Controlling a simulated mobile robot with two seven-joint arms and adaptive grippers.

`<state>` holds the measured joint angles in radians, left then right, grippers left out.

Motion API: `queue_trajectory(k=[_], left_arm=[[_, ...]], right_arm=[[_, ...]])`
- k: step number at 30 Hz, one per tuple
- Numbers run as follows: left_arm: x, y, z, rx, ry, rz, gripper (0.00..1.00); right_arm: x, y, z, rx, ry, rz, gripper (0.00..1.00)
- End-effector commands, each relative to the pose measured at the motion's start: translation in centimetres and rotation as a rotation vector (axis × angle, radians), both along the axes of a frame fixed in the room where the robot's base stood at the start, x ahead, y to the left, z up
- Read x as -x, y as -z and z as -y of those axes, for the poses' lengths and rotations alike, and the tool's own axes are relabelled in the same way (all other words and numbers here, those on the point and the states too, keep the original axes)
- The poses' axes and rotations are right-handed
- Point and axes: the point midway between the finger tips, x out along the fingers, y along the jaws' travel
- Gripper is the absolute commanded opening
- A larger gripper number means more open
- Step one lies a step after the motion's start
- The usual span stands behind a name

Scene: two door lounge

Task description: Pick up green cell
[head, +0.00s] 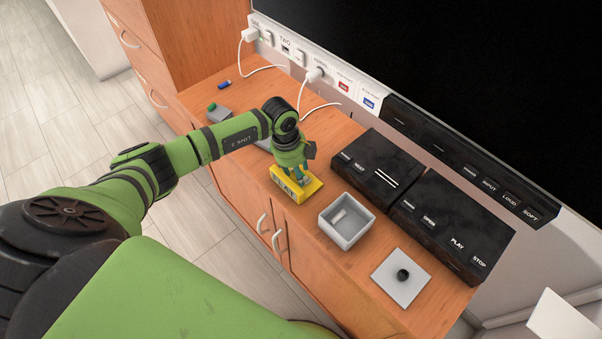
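A small green piece (212,106), which looks like the green cell, sits at a grey block (222,115) near the left end of the wooden cabinet top. Whether it lies on the block or in it is too small to tell. My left gripper (301,181) points down at a yellow box (287,189) with dark lettering, well to the right of the green piece. Its fingertips are at the top of the box; whether they grip anything is unclear. My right gripper is not in view.
A blue piece (225,84) lies behind the green one. White cables (318,107) run from the wall panel. A grey open box (346,221) holds a pale piece. Black consoles (455,222) and a grey plate (400,281) with a black knob stand at the right.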

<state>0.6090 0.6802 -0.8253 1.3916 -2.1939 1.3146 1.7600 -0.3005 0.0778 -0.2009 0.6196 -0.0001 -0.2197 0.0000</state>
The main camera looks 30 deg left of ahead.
Motion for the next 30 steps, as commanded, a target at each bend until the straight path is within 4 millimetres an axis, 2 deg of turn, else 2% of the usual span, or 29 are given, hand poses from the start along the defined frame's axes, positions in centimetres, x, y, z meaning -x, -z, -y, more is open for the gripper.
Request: queue_trajectory(k=[1,3,8,9,17,23,26,30], left_arm=[[0.1,0.2,0.4,0.01,0.003,0.001,0.2],[0.1,0.2,0.5,0.011,0.004,0.0,0.07],[0.1,0.1,0.6,0.014,0.006,0.001,0.06],[0.1,0.1,0.7,0.014,0.006,0.001,0.02],[0.0,-0.1,0.7,0.015,0.006,0.001,0.02],[0.0,-1.9,0.5,0.012,0.006,0.004,0.0],[-0.1,-3.7,0.4,0.011,0.006,0.008,0.0],[1.9,-5.0,0.7,0.009,0.007,0.002,0.0]], right_arm=[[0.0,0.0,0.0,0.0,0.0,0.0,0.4],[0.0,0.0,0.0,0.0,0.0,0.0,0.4],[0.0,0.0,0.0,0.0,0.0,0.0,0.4],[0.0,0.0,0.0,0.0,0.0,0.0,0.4],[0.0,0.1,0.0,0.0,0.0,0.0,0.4],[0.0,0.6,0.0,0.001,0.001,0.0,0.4],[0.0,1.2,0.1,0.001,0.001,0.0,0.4],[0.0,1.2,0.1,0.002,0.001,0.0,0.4]])
